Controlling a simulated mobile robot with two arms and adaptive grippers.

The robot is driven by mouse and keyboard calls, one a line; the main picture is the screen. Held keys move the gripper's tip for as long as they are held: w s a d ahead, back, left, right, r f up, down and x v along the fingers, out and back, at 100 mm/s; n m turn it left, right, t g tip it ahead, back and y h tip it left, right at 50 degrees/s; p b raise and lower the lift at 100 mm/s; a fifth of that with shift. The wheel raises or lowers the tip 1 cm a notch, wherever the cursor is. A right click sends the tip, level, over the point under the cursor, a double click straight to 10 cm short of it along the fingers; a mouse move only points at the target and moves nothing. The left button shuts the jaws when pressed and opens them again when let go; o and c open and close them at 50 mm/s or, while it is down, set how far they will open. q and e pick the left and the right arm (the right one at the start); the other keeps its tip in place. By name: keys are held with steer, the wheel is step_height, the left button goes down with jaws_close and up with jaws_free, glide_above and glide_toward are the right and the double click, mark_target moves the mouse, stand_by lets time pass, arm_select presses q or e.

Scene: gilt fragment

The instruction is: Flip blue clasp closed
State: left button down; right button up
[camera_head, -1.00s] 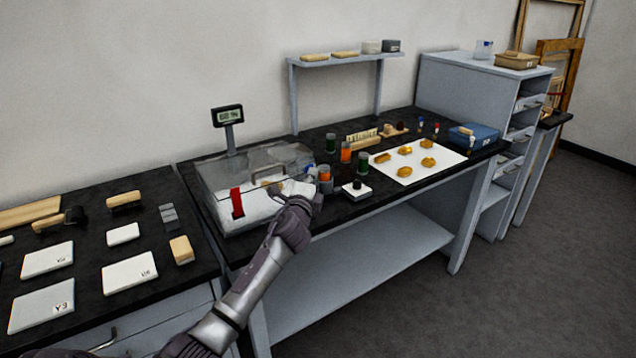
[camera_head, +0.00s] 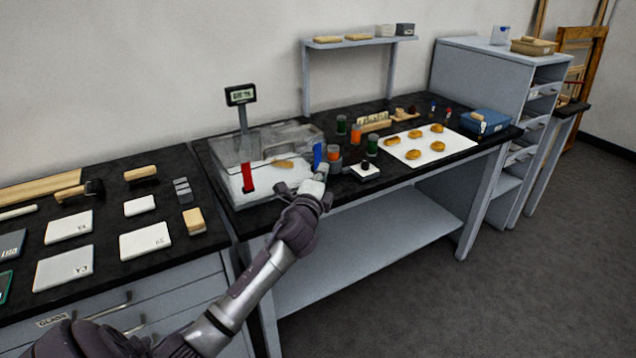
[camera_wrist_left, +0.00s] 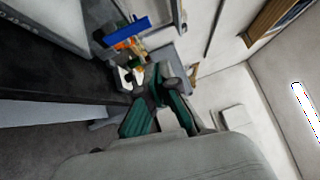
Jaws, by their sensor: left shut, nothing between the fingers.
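The blue clasp (camera_head: 319,156) stands up at the right front corner of a clear-lidded case (camera_head: 222,158) on the black bench. The red clasp (camera_head: 248,178) shows on the case's front left. My left gripper (camera_head: 321,173) is shut and empty, close to the blue clasp at its lower front side. Whether they touch is unclear. In the left wrist view the blue clasp (camera_wrist_left: 127,30) lies beyond the shut fingers (camera_wrist_left: 160,78), with a visible gap in the picture. My right gripper is not in view.
Orange and dark green jars (camera_head: 356,134) stand right of the case, near a small white block with a black knob (camera_head: 365,170). A display on a post (camera_head: 241,95) rises behind the case. A white sheet with golden pieces (camera_head: 460,143) lies further right.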

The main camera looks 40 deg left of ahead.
arm_select(q)
steer(key=shift+v, duration=2.2)
steer(key=shift+d+r, duration=0.1)
steer(key=shift+r, duration=0.2)
step_height(320, 180, down, 20)
steer(key=s+d+n+g+h, duration=0.1)
steer(key=n+g+h, duration=0.1)
steer(key=g, duration=0.2)
steer(key=s+d+f+n+g+h, duration=0.1)
steer(key=s+d+f+n+g, duration=0.15)
steer(key=s+f, duration=0.6)
steer(key=s+d+f+n+g+h, duration=0.1)
steer(key=s+d+f+g, duration=0.15)
steer(key=f, duration=1.15)
steer(key=s+d+f+n+g+h, duration=0.1)
steer(key=s+d+f+n+g, duration=0.15)
steer(key=s+f, duration=0.65)
steer(key=s+d+f+n+g+h, duration=0.15)
steer(key=s+d+f, duration=0.25)
steer(key=s+f, duration=0.5)
steer(key=s+d+f+n+g, duration=0.1)
steer(key=s+d+f, duration=0.1)
steer(key=s, duration=0.9)
steer(key=s+d+f+n+g, duration=0.1)
steer(key=s+d, duration=0.3)
steer(key=s, duration=0.7)
steer(key=shift+d+f+n+g+h, duration=0.2)
steer(key=shift+f+n+g+h, duration=0.15)
steer(key=shift+f+g, duration=0.5)
steer(key=shift+w, duration=0.1)
